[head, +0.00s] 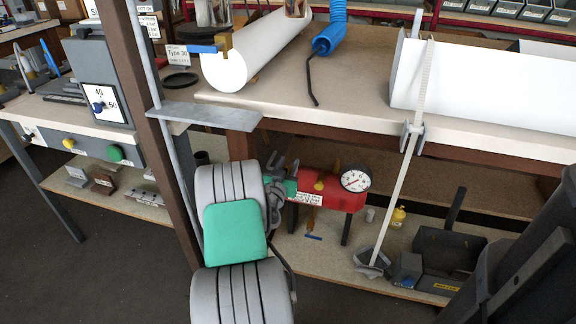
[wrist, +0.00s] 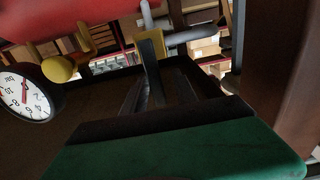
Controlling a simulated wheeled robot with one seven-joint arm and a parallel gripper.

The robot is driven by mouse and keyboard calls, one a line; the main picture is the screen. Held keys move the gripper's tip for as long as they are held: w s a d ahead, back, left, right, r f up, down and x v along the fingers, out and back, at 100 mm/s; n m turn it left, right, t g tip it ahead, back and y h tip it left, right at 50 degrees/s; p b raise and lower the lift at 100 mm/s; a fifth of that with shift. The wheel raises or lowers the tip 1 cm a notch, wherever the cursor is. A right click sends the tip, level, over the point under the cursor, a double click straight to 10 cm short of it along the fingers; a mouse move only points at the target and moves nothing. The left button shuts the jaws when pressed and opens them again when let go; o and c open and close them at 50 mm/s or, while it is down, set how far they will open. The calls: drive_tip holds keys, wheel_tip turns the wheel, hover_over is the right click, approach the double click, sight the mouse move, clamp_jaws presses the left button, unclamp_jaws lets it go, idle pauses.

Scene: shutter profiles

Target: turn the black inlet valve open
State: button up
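The red air tank (head: 325,187) stands on the lower shelf, with a round gauge (head: 355,180) at its right and brass-coloured knobs on top. My gripper (head: 280,166) is at the tank's left end, beside a small green part (head: 291,188). In the wrist view the tank (wrist: 60,18), gauge (wrist: 25,94) and a brass knob (wrist: 57,68) show at the left.
The workbench (head: 290,85) with a white roll and blue hose stands above the shelf. A brown post (head: 150,110) and a grey plate (head: 205,114) are close by on the left. A pale strip (head: 402,180) hangs to the right, beside a dark dustpan-like tray (head: 445,250).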

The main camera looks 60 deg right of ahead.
drive_tip(key=shift+c, duration=0.3)
clamp_jaws()
drive_tip(key=shift+w+n, duration=0.1)
drive_tip(key=shift+n, duration=0.2)
drive_tip(key=w+f+n+b, duration=0.1)
drive_tip(key=w+f+n, duration=0.3)
drive_tip(key=n, duration=1.3)
drive_tip(key=shift+w+a+f, duration=0.4)
drive_tip(key=shift+a+f, duration=0.05)
drive_tip(key=shift+f, duration=0.1)
drive_tip(key=shift+n, duration=0.3)
